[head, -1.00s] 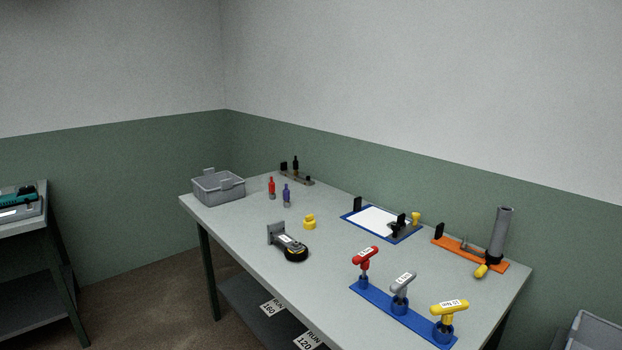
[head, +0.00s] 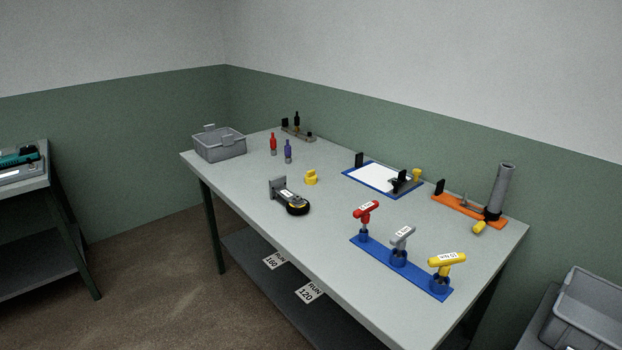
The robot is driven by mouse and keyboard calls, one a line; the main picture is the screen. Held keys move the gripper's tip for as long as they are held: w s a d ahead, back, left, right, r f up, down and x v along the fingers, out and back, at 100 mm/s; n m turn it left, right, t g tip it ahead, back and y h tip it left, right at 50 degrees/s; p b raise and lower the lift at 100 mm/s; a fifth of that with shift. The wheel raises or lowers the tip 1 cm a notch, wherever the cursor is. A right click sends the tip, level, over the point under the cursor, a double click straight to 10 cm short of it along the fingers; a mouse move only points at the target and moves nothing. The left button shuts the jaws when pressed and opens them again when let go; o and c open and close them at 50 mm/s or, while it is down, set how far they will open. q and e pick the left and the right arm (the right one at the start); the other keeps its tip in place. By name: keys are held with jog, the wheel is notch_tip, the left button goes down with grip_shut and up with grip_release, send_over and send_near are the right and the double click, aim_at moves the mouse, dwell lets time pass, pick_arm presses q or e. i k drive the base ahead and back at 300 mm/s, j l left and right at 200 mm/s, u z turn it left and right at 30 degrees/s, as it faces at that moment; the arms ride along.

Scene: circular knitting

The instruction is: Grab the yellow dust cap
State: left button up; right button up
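A small yellow cap (head: 311,178) stands alone on the grey table top (head: 240,190), near its middle, behind and to the right of a grey and black device (head: 289,197). It looks like the yellow dust cap. Another yellow piece (head: 416,175) sits by the clipboard, and a yellow-ended piece (head: 479,227) lies by the orange base. Neither of my grippers shows in the head view.
A grey bin (head: 219,144), a red bottle (head: 273,144) and a purple bottle (head: 288,151) stand at the back left. A clipboard (head: 375,179), an orange base (head: 460,207) and a blue rack (head: 375,254) with T-handled tools occupy the right. The front-left table top is clear.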

aim_at(310, 178)
jog(key=i+j, duration=0.35)
jog(key=j, duration=0.3)
jog(key=i+j+z, duration=0.2)
jog(key=j, duration=0.3)
jog(key=i+j+z, duration=0.1)
jog(key=i+j, duration=0.15)
jog(key=j, duration=0.15)
jog(key=i+j+z, duration=0.1)
jog(key=j, duration=0.35)
jog(key=i+j+z, duration=0.1)
jog(key=j, duration=0.3)
jog(key=i+j+z, duration=0.1)
jog(key=j, duration=0.35)
jog(key=i+j+z, duration=0.1)
jog(key=j, duration=0.4)
jog(key=i+j+z, duration=0.1)
jog(key=j, duration=0.35)
jog(key=i, duration=0.1)
